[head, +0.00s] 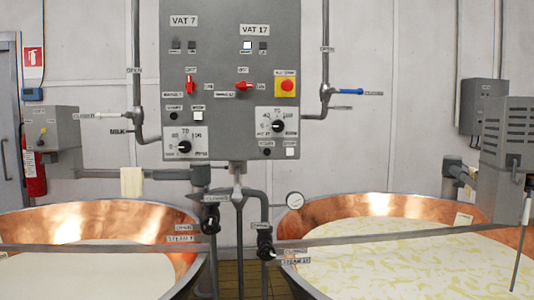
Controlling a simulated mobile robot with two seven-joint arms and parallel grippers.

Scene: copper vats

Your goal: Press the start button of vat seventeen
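The grey control panel (230,100) hangs in the middle, with a VAT 7 label (184,21) on its left half and a VAT 17 label (255,30) on its right half. Under the VAT 17 label are a bright white square (247,45) and a dark square (263,46). Lower in that half are a red selector switch (243,86), a dial (277,126), a black round button (266,152) and a white square button (290,152). The small labels by these buttons are too blurred to read. Neither of my grippers is in view.
A red knob on a yellow plate (286,86) sits at the panel's right. A blue-handled valve (346,91) is beside the panel. Two copper vats (190,258) (305,213) stand in front, with pipes and black-handled valves (265,243) between them.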

